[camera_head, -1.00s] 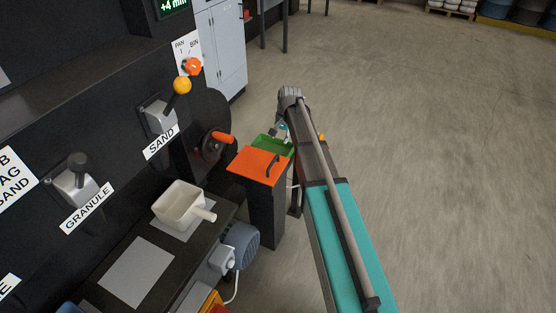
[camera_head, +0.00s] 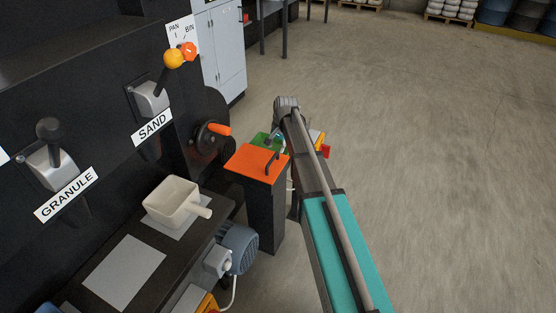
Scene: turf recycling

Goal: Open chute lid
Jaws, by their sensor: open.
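The chute lid (camera_head: 254,165) is an orange plate lying flat on top of a dark upright chute (camera_head: 264,216), with a dark handle (camera_head: 269,162) near its right edge. A green surface (camera_head: 263,141) shows just behind it. My gripper (camera_head: 273,139) is small in view beside the green surface, beyond the lid's far right edge. It is open and looks empty. My arm partly hides it, and I cannot tell whether it touches the handle.
A dark machine panel on the left carries the sand lever (camera_head: 173,59), the granule lever (camera_head: 49,130) and an orange-handled crank (camera_head: 217,129). A white scoop (camera_head: 176,199) rests on the bench near a blue motor (camera_head: 238,248). The floor right of my arm is clear.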

